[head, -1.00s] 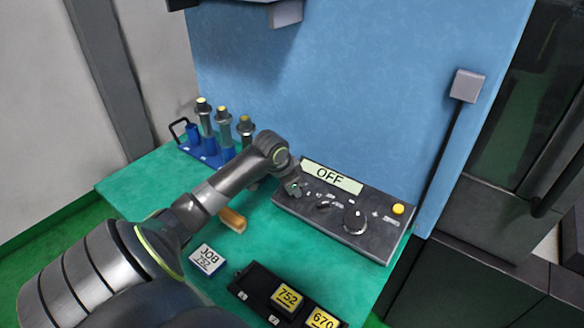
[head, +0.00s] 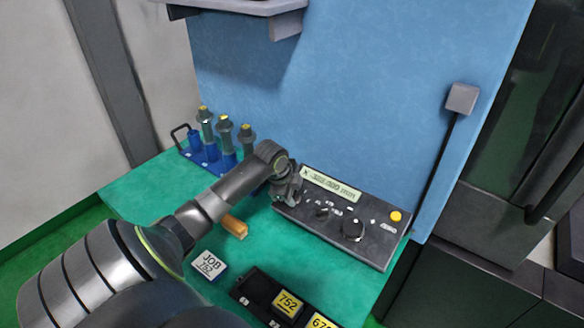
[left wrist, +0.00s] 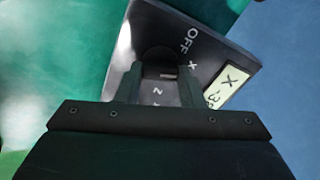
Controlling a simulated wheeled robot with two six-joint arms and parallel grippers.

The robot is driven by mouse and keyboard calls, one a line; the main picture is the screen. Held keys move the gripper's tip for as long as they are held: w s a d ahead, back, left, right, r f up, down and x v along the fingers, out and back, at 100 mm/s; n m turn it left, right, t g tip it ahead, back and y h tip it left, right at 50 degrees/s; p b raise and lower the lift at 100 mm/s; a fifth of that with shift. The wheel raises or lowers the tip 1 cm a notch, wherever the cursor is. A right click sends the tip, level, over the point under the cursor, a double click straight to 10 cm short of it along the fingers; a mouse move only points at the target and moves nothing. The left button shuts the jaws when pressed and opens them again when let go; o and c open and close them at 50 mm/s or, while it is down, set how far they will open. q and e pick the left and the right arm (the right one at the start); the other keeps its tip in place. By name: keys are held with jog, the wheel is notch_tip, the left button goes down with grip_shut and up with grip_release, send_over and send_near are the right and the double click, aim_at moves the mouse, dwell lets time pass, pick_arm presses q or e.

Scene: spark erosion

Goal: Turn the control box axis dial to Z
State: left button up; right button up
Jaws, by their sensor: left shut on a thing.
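The control box (head: 368,241) lies on the green table, dark grey, with a lit display (head: 331,185) that begins with X. My left gripper (head: 287,190) is at the box's left end, over the axis dial. In the left wrist view, the gripper (left wrist: 160,85) is shut on the dark round axis dial (left wrist: 159,55), between its two fingers. The dial's pointer is hard to read. My right gripper is not in view.
The box also has a small knob (head: 322,213), a larger knob (head: 353,229) and a yellow button (head: 395,216). A blue rack (head: 208,160) with tool holders stands at the back left.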

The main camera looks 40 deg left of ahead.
pick_arm(q)
jog(key=m, duration=0.3)
jog(key=shift+m, duration=0.4)
jog(key=m, duration=0.4)
jog(key=shift+m, duration=0.3)
jog(key=m+b, duration=0.1)
jog(key=m, duration=0.4)
jog(key=shift+s+f+b, duration=0.1)
jog(key=shift+b, duration=0.3)
jog(key=shift+m+g+b, duration=0.3)
jog(key=shift+m+b, duration=0.2)
jog(key=shift+m, duration=1.5)
jog(key=o, duration=1)
jog(key=b+v, duration=0.1)
jog(key=v, duration=1.6)
jog(key=shift+s+d+r+b, duration=0.1)
jog(key=shift+d+r+b, duration=0.15)
jog(key=shift+b, duration=0.15)
